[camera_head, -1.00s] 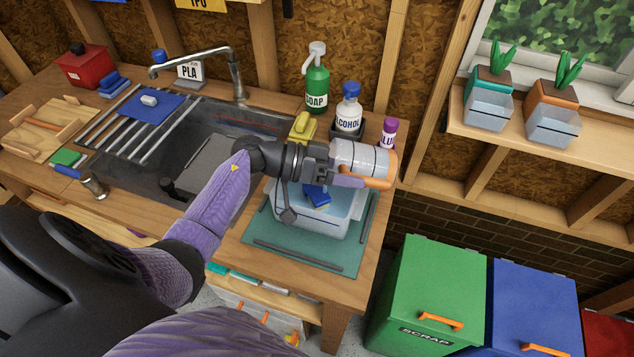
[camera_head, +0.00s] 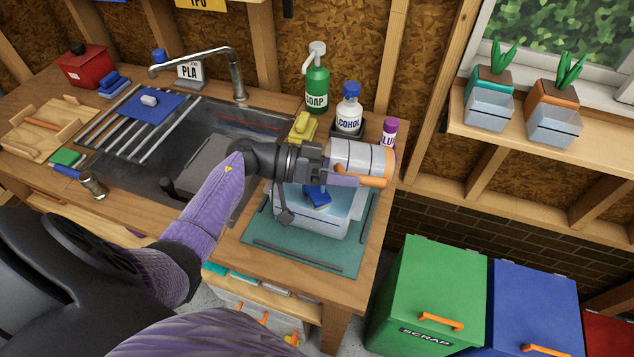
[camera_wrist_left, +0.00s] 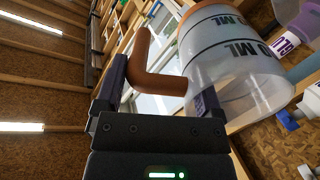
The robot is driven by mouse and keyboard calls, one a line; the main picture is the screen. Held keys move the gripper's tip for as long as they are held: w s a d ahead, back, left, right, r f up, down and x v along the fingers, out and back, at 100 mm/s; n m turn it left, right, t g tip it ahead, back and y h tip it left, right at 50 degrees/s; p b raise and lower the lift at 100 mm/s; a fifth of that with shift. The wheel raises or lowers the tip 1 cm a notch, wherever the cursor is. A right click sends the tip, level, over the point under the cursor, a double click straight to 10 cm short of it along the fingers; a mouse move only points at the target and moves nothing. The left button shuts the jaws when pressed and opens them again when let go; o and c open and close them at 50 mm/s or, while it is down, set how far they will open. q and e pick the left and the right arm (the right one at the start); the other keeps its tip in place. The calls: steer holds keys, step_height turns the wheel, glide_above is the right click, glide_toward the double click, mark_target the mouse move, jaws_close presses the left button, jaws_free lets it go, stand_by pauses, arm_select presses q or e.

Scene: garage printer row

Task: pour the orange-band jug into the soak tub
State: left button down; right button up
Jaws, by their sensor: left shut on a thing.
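The jug (camera_head: 354,155) is clear with an orange band and an orange handle (camera_head: 374,182). It is tipped on its side above the soak tub. My left gripper (camera_head: 345,179) is shut on it; the left wrist view shows the jug body (camera_wrist_left: 235,65) and the handle (camera_wrist_left: 152,68) at the fingers (camera_wrist_left: 160,95). The soak tub (camera_head: 318,224) is a pale translucent box on a green mat, partly hidden under my gripper. A blue object (camera_head: 317,196) shows in it. I cannot make out any liquid stream. My right gripper is not in view.
A yellow sponge-like block (camera_head: 303,127), an alcohol bottle (camera_head: 348,115), a green soap bottle (camera_head: 317,85) and a purple-capped glue bottle (camera_head: 389,132) stand behind the tub. The sink (camera_head: 215,125) is to the left. The green mat (camera_head: 300,257) has bare room in front.

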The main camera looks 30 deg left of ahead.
arm_select(q)
steer(key=shift+s+a+f+t+h+b, duration=0.35)
steer(key=shift+a+f+t+h+b, duration=0.2)
steer(key=shift+h+b, duration=0.5)
stand_by(1.3)
steer(key=shift+s+a+r+b, duration=0.1)
steer(key=shift+a+b, duration=0.1)
steer(key=shift+b, duration=0.25)
